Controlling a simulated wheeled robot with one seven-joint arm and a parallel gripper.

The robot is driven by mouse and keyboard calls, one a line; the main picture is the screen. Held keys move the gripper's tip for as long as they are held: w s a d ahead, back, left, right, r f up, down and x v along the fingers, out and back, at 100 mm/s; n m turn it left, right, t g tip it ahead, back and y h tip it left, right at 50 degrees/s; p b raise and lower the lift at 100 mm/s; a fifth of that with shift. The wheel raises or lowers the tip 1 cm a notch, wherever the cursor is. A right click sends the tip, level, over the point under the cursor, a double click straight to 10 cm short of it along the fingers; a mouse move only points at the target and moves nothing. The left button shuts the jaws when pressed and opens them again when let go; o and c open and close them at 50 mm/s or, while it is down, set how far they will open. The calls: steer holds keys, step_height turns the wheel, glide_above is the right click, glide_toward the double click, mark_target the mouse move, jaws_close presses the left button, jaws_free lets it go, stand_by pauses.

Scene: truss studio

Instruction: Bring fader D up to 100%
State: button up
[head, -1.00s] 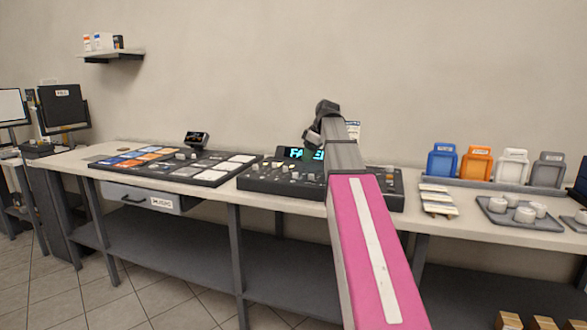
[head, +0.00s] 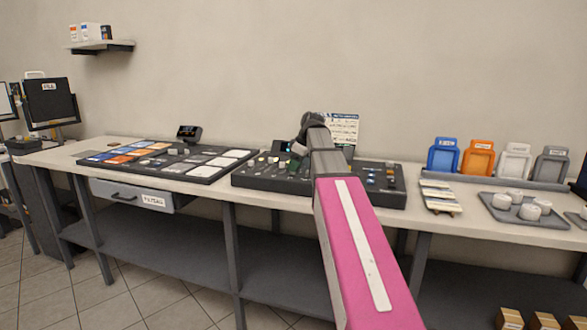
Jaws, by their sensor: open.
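A dark fader console (head: 265,182) with small knobs and sliders sits on the long bench, in the middle of the head view. My pink and grey arm reaches over it and hides its centre. My gripper (head: 296,160) is at the arm's far end, above the left middle part of the console, pointing down. The jaws are small and partly hidden by the wrist, and I see nothing held between them. Fader D cannot be told apart from the other controls at this size.
Left of the console lies a dark panel (head: 207,173) with coloured and white pads. To the right are a stack of pale strips (head: 439,197), a grey tray (head: 545,217) with white round pieces, and a rack of coloured cases (head: 477,158). A paper card (head: 343,130) stands behind the console.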

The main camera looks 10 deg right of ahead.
mark_target(302, 166)
steer(key=shift+w+a+f, duration=0.15)
steer(key=shift+a+f, duration=0.05)
steer(key=shift+f, duration=0.45)
jaws_close()
steer(key=w+d, duration=0.1)
steer(key=w, duration=0.2)
steer(key=w+d, duration=0.2)
steer(key=w, duration=0.1)
steer(key=w+d, duration=0.2)
steer(key=w, duration=0.1)
steer(key=shift+d, duration=0.15)
jaws_free()
steer(key=shift+w, duration=0.1)
